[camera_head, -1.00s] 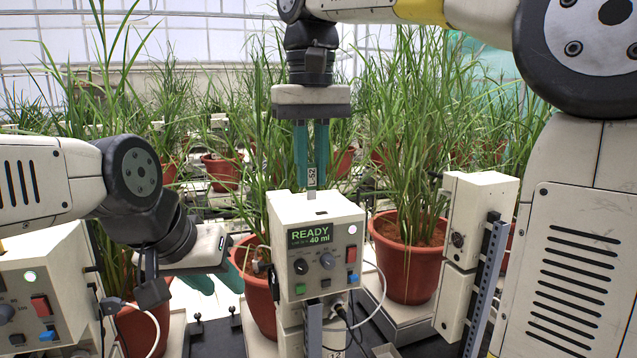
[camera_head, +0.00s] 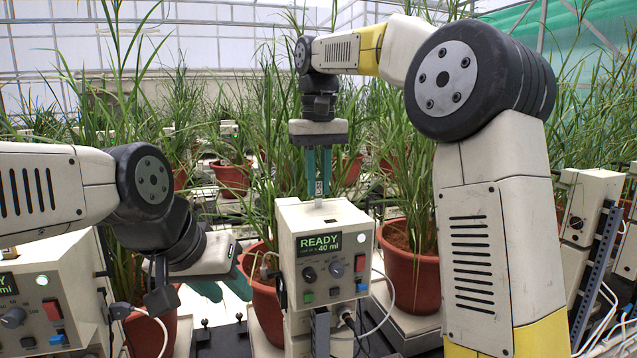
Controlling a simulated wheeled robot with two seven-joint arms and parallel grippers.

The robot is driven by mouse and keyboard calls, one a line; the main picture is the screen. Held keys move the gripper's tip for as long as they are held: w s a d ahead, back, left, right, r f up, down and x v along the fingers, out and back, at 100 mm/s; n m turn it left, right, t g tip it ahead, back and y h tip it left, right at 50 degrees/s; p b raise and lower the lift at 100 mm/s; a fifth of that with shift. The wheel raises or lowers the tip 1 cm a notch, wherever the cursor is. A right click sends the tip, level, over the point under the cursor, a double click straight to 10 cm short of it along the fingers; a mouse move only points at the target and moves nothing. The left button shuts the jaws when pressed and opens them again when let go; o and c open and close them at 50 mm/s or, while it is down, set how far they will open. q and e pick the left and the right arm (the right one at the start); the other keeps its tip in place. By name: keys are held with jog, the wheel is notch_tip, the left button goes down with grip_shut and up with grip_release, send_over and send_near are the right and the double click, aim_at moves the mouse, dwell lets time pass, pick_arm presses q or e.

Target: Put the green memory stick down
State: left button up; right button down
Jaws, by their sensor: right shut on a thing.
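My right gripper (camera_head: 319,172) points straight down with its teal fingers shut on the memory stick (camera_head: 319,187). The stick is upright, with a pale label on its visible face; its green colour is hard to make out. Its lower end is at the top of the middle control box (camera_head: 286,238), whose screen reads READY 40 ml. I cannot tell whether it touches or sits in a slot there. My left gripper (camera_head: 222,287) is low at the left, its teal fingers apart and nothing seen between them, beside a red pot (camera_head: 265,305).
Another control box (camera_head: 55,285) stands at the left, under my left arm. Red pots with tall grass (camera_head: 408,270) stand behind the middle box, and a further box (camera_head: 590,200) is at the right. White cables (camera_head: 388,300) hang near the middle box. My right arm hides part of the right side.

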aim_at(319, 178)
jog(key=shift+f, duration=0.15)
jog(key=c, duration=1.4)
grip_release()
jog(key=shift+o, duration=0.2)
notch_tip(319, 178, up, 7)
jog(key=shift+r, duration=0.1)
jog(key=shift+s+d+r, duration=0.1)
jog(key=shift+r, duration=0.15)
